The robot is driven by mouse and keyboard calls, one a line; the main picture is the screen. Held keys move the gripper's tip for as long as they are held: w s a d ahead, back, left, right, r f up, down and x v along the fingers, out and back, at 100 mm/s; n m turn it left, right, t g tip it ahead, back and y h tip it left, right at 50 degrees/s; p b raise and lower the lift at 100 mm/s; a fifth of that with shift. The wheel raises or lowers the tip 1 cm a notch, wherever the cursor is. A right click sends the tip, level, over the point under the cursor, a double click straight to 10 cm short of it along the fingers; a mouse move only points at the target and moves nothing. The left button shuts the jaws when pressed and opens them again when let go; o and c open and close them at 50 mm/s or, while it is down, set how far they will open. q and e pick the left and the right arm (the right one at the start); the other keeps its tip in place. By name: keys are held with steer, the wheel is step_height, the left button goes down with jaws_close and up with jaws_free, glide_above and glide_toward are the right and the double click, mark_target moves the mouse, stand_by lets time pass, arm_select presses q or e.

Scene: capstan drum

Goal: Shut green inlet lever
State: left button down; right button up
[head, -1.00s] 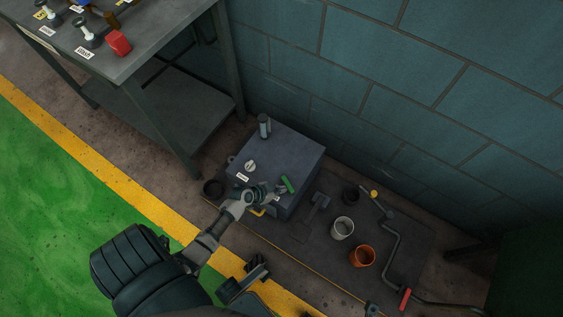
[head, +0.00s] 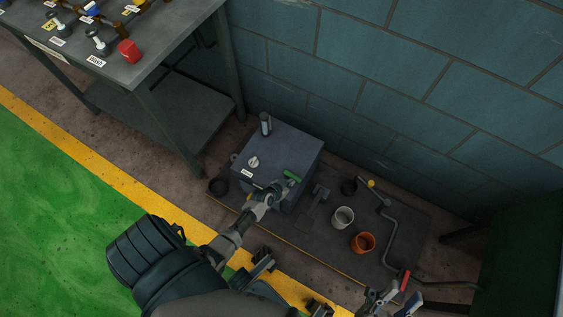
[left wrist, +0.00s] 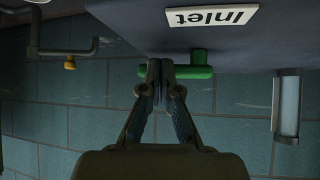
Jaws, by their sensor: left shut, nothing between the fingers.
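The green inlet lever (head: 292,175) sits at the right side of a grey box (head: 284,147). In the left wrist view the green lever (left wrist: 202,72) runs sideways behind my fingertips, with an upside-down "Inlet" label (left wrist: 210,17) above it. My left gripper (head: 279,187) is shut and empty, right at the lever. In the left wrist view the left gripper's fingertips (left wrist: 160,70) cover part of the lever; I cannot tell whether they touch it. My right gripper (head: 393,299) is at the bottom edge of the head view, fingers apart, near the red-handled crank.
The box stands beside a teal block wall.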

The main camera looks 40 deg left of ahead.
arm_select(q)
steer(key=shift+w+d+f, duration=0.1)
steer(key=shift+w+d, duration=0.1)
steer(key=shift+w, duration=0.1)
arm_select(e)
steer(key=shift+w+a+f+g, duration=0.15)
steer(key=shift+w+f+g, duration=0.1)
steer(key=shift+w+g, duration=0.2)
steer(key=shift+w, duration=0.1)
